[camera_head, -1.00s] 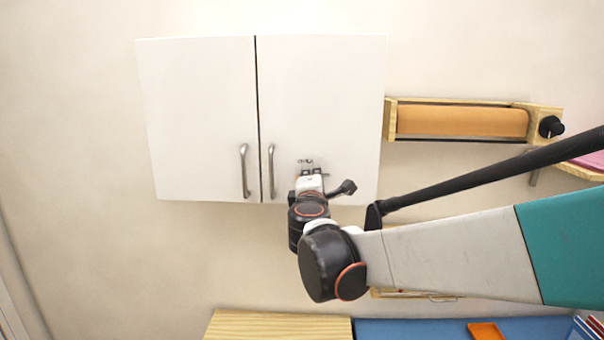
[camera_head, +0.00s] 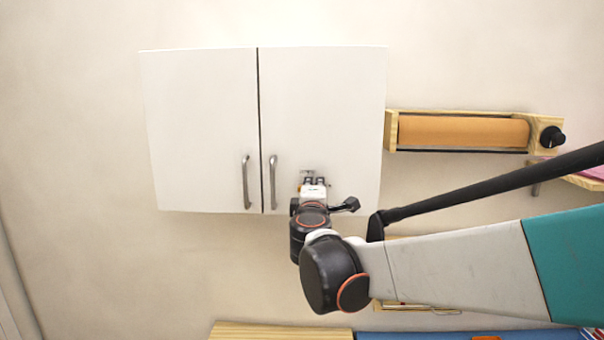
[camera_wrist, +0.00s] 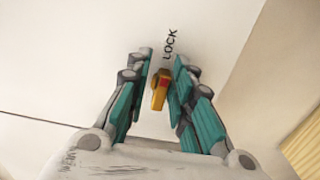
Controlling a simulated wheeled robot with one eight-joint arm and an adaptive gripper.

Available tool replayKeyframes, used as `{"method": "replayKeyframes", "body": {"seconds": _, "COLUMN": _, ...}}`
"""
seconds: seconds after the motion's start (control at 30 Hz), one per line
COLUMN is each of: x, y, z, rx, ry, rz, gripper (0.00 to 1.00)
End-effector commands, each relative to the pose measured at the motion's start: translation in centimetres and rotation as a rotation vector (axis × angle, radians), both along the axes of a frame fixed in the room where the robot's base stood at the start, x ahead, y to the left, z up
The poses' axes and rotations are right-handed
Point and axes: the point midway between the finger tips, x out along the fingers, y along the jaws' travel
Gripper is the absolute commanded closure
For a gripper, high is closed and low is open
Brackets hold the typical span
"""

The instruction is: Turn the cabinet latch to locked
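The white cabinet (camera_head: 320,110) hangs on the wall with both doors closed. Its latch (camera_wrist: 161,88) is a small yellow-orange knob with a red mark, on the door face in the wrist view. The word LOCK (camera_wrist: 170,43) is printed on the door just beyond it. My gripper (camera_wrist: 162,70) is open, with one teal-padded finger on each side of the latch. A gap shows between the latch and the left finger; the right finger is close to it, and I cannot tell if it touches. In the head view my gripper (camera_head: 314,182) is at the right door's lower part and mostly hides the latch.
Two metal handles, the left one (camera_head: 246,182) and the right one (camera_head: 273,182), stick out beside the doors' centre gap, left of my gripper. A wooden holder with an orange roll (camera_head: 463,131) is on the wall to the right. A wooden surface (camera_head: 280,332) lies below.

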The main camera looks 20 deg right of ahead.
Motion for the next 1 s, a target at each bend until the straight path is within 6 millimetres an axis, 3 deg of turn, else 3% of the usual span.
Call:
{"method": "replayKeyframes", "body": {"seconds": 0.03, "x": -0.9, "y": 0.6, "z": 0.3, "rx": 0.001, "ry": 0.0, "rz": 0.012, "gripper": 0.68}}
{"method": "replayKeyframes", "body": {"seconds": 0.8, "x": -1.2, "y": 0.5, "z": 0.0, "rx": 0.002, "ry": 0.001, "rz": 0.009, "gripper": 0.68}}
{"method": "replayKeyframes", "body": {"seconds": 1.0, "x": -3.1, "y": 1.3, "z": -0.1, "rx": 0.002, "ry": 0.001, "rz": 0.01, "gripper": 0.68}}
